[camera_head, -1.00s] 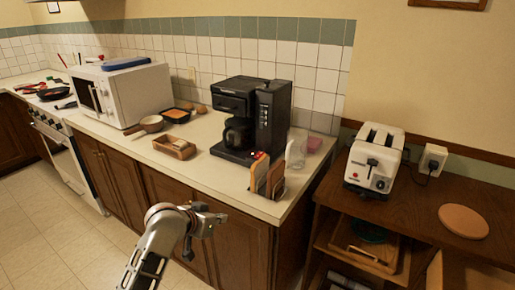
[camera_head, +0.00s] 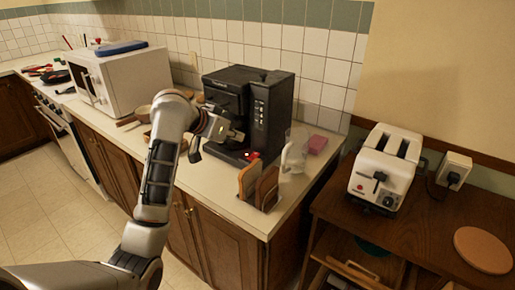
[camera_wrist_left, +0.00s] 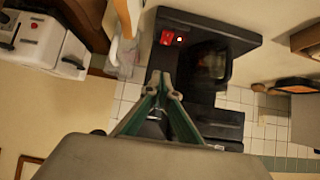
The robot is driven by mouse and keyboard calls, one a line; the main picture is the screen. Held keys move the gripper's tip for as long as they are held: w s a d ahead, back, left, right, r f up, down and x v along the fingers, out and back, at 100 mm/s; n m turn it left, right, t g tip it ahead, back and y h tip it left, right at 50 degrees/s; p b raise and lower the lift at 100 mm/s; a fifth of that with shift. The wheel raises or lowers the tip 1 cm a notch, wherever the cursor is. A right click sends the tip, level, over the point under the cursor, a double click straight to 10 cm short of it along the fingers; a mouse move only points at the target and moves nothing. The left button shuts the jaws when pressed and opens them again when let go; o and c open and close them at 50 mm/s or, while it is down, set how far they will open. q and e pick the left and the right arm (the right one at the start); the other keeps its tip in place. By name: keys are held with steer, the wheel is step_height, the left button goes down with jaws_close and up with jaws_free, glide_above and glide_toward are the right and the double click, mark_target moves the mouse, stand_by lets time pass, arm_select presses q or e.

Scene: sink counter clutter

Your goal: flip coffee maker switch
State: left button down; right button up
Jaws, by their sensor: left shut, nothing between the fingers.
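The black coffee maker (camera_head: 272,108) stands upright on the counter against the tiled wall. Its red switch (camera_head: 253,155) is low at the front of its base. In the left wrist view the red switch (camera_wrist_left: 167,38) lies beside a small white dot on the black base, and the dark carafe (camera_wrist_left: 210,64) is right of it. My left gripper (camera_head: 238,136) is in front of the coffee maker, hiding part of the carafe area. In the left wrist view its fingertips (camera_wrist_left: 165,87) are together and empty, below the switch in the picture. I see no clear contact. My right gripper is out of view.
A bread holder (camera_head: 258,187) stands at the counter's front edge, near the switch. A clear pitcher (camera_head: 294,150) and a pink item (camera_head: 317,144) are right of the coffee maker. The microwave (camera_head: 122,80) is left. The toaster (camera_head: 383,168) stands on the wooden side table.

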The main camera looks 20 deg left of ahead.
arm_select(q)
steer(key=shift+s, duration=0.1)
glide_above(254, 158)
step_height(254, 158, down, 6)
steer(key=shift+s+a+f, duration=0.1)
steer(key=shift+s+a, duration=0.05)
step_height(254, 158, down, 2)
steer(key=shift+f, duration=0.25)
steer(key=shift+w+f, duration=0.25)
steer(key=shift+f, duration=0.5)
